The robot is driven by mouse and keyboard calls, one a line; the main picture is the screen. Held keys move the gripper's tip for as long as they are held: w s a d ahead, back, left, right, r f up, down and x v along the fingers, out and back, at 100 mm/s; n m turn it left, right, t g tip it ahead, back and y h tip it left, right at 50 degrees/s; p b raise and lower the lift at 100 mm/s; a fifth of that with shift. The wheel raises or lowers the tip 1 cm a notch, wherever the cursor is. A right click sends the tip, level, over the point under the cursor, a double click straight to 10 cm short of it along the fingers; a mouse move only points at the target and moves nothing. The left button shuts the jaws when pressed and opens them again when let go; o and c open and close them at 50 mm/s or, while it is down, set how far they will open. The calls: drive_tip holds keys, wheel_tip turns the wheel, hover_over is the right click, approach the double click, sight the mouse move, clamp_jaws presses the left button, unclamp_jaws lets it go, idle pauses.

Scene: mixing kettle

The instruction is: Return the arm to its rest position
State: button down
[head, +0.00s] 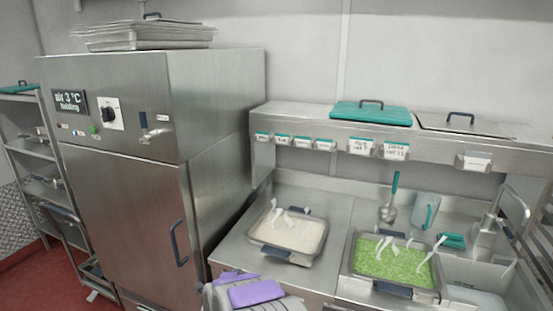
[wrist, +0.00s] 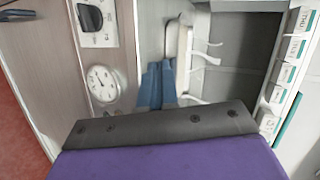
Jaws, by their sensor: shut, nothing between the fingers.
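My gripper (wrist: 157,82) shows in the wrist view as two blue fingers. They are shut together with nothing between them. Behind them are a dark grey bar and a purple part of my arm. In the head view, purple and grey parts of my arm (head: 255,292) show at the bottom centre, in front of the counter and below the white-filled tray. The fingers cannot be made out in that view.
A steel cabinet (head: 125,200) with a blue door handle stands at the left. The counter holds a tray of white contents (head: 290,232) and a tray of green contents (head: 390,265). A labelled shelf (head: 310,127) runs above. A ladle (head: 391,200) leans behind.

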drive_tip(key=s+d+r+n+g+y, duration=0.4)
drive_tip(key=s+r+n+g+y, duration=0.25)
drive_tip(key=s+r+n, duration=0.55)
drive_tip(key=s+d+r+n+g+h, duration=0.1)
drive_tip(key=s+d+n+g, duration=0.1)
drive_tip(key=s+d, duration=0.6)
drive_tip(key=s+d+r+n+g+h, duration=0.2)
drive_tip(key=s+d, duration=0.6)
drive_tip(key=s, duration=1)
drive_tip(key=s+d+r+n+g+h, duration=0.1)
drive_tip(key=s+d+g, duration=0.4)
drive_tip(key=s, duration=0.9)
drive_tip(key=d+h, duration=0.1)
drive_tip(key=d, duration=0.2)
drive_tip(key=shift+d+r+n, duration=0.15)
drive_tip(key=shift+r+n, duration=0.15)
drive_tip(key=shift+n, duration=0.1)
